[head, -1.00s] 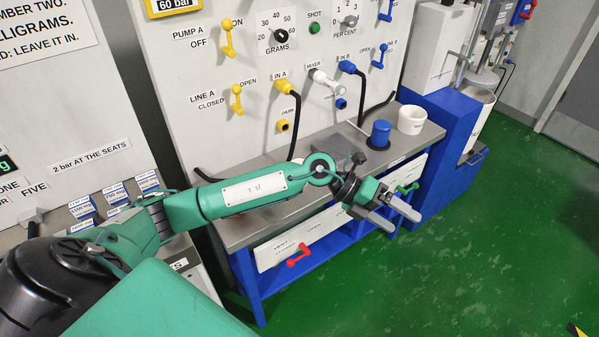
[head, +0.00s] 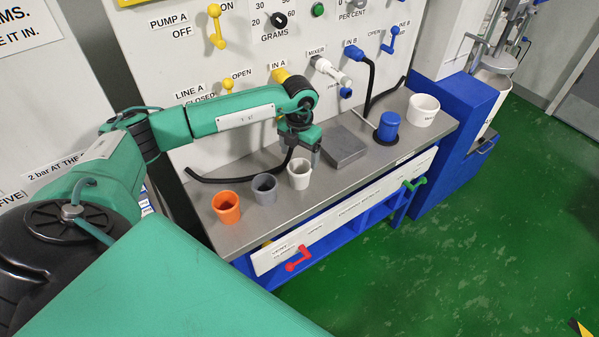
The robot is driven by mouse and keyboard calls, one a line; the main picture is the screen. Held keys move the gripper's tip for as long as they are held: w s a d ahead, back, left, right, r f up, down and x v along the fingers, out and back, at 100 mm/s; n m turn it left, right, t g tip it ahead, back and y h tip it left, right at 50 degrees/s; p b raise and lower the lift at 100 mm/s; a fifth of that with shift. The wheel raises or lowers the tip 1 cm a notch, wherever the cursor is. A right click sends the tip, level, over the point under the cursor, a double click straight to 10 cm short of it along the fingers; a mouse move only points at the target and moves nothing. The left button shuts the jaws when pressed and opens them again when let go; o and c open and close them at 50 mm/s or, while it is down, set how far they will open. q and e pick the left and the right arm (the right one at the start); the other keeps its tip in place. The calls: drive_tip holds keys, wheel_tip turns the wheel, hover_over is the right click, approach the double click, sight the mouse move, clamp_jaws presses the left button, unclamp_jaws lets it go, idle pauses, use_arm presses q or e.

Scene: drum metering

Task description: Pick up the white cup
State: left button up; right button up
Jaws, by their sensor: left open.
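A small white cup (head: 300,175) stands upright on the grey metal bench top (head: 245,229), at the right end of a row with a grey cup (head: 265,188) and an orange cup (head: 226,208). My left gripper (head: 304,155) is open and points down just above and behind the white cup in the picture. Its fingers look empty. I cannot tell whether they touch the cup's rim. My right gripper is not in view.
A grey block (head: 344,145) lies right of the gripper. Further right are a blue cylinder (head: 388,126) on a dark disc and a larger white pot (head: 423,110). A black hose lies behind the cups. A panel with valves and hoses rises behind.

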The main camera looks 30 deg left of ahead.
sight(299, 172)
use_arm(q)
wheel_tip(299, 172, down, 7)
drive_tip(key=shift+s+d+f+p, duration=0.1)
drive_tip(key=shift+p, duration=1.1)
drive_tip(key=shift+f, duration=0.45)
drive_tip(key=c, duration=1.1)
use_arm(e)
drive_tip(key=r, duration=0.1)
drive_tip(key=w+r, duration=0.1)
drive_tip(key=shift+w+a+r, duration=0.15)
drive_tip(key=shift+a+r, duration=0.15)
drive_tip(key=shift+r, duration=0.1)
